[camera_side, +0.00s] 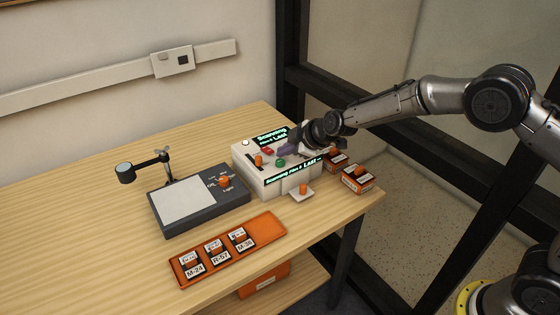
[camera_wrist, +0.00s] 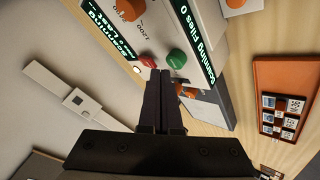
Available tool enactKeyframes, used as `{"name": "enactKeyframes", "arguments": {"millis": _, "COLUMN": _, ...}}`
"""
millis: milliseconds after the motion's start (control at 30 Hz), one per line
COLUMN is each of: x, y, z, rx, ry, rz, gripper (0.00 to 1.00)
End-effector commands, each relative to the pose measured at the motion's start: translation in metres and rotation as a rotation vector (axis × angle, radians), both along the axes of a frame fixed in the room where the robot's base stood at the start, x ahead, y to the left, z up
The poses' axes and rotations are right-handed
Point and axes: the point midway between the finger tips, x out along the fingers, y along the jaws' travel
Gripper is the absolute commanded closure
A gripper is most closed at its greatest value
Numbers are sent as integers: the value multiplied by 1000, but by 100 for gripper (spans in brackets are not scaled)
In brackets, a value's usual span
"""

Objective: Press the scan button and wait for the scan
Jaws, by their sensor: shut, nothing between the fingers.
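The white scanner box (camera_side: 257,181) stands at the right end of the table. Its top has a green button (camera_side: 280,162), a red button (camera_side: 267,151) and an orange knob (camera_side: 258,160). Its lit displays (camera_side: 293,171) read "Scanning", with a files count that looks like 0. My gripper (camera_side: 286,150) is over the box top. In the wrist view, my shut, empty fingers (camera_wrist: 160,75) point between the green button (camera_wrist: 176,60) and the red button (camera_wrist: 147,61), close to both. I cannot tell whether the tips touch either, or which button is the scan one.
A dark flat device with a pale plate (camera_side: 185,203) and a magnifier arm (camera_side: 126,172) stand left of the box. An orange tray (camera_side: 257,228) holding labelled blocks lies in front. Small orange-knobbed boxes (camera_side: 358,180) stand at the right edge. The left table is clear.

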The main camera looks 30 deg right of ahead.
Motion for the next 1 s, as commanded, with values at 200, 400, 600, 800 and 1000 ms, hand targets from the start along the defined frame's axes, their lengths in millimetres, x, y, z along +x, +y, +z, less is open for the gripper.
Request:
{"name": "enactKeyframes", "arguments": {"millis": 200, "x": 0, "y": 0, "z": 0, "rx": 0, "ry": 0, "rz": 0, "gripper": 100}}
{"name": "enactKeyframes", "arguments": {"millis": 400, "x": 1, "y": 0, "z": 10, "rx": 0, "ry": -2, "rz": 2, "gripper": 100}}
{"name": "enactKeyframes", "arguments": {"millis": 600, "x": 0, "y": 0, "z": 29, "rx": -1, "ry": -2, "rz": 1, "gripper": 100}}
{"name": "enactKeyframes", "arguments": {"millis": 800, "x": 0, "y": 0, "z": 45, "rx": 0, "ry": -1, "rz": 1, "gripper": 100}}
{"name": "enactKeyframes", "arguments": {"millis": 1000, "x": 0, "y": 0, "z": 50, "rx": 0, "ry": 0, "rz": 0, "gripper": 100}}
